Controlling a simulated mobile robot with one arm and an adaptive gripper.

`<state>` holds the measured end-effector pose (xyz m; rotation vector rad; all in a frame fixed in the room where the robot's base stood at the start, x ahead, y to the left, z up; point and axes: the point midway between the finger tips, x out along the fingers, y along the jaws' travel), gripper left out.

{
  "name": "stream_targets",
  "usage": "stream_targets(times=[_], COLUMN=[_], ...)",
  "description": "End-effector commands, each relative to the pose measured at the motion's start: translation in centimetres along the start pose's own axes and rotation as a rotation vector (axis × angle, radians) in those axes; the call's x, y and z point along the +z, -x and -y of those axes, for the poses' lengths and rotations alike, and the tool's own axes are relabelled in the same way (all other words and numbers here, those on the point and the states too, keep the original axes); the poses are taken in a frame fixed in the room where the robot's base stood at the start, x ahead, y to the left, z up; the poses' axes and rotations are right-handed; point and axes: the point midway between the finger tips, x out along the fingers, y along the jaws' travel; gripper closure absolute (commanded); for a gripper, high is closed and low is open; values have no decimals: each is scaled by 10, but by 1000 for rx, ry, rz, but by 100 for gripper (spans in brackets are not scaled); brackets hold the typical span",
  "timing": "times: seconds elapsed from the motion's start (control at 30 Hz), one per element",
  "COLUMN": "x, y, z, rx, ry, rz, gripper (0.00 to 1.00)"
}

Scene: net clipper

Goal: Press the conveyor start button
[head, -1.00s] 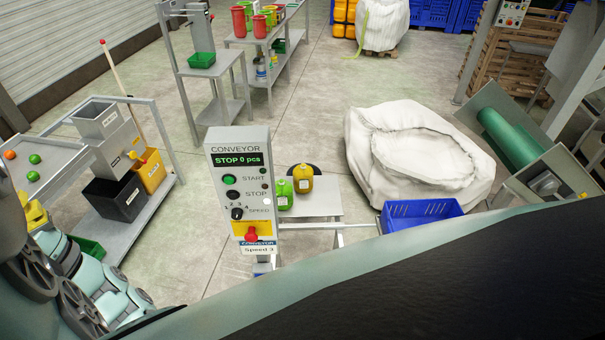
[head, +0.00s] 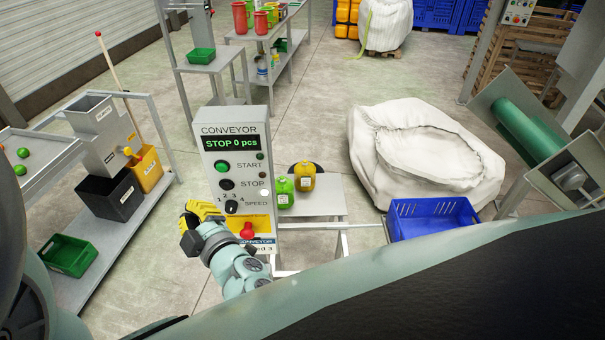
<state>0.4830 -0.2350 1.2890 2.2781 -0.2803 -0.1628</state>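The grey conveyor control panel (head: 211,172) stands upright in the middle of the head view. Its display (head: 231,143) reads "STOP 0 pcs". The green start button (head: 222,166) is at the upper left of the panel face, with the black stop button (head: 227,184) below it. A speed knob (head: 231,207) and a red button (head: 247,231) sit lower. My gripper (head: 199,212), with yellow parts, is at the panel's lower left, below the start button and apart from it. Its fingers are small and partly hidden by the wrist, so their opening is unclear.
Green and yellow jugs (head: 304,177) stand on a small table right of the panel. A blue crate (head: 432,216) and a large white bag (head: 420,160) are further right. A cart with a black bin (head: 109,192) and a green crate (head: 68,254) is left.

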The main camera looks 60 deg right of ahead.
Motion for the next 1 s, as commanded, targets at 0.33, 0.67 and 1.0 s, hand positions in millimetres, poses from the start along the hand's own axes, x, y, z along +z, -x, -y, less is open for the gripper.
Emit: stream_targets(times=[0.33,0.67,1.0], x=[21,24,43], y=[9,4,-31], z=[-2,-5,-24], rx=[1,1,1], ry=[22,24,25], rz=[69,66,64], gripper=[100,100,100])
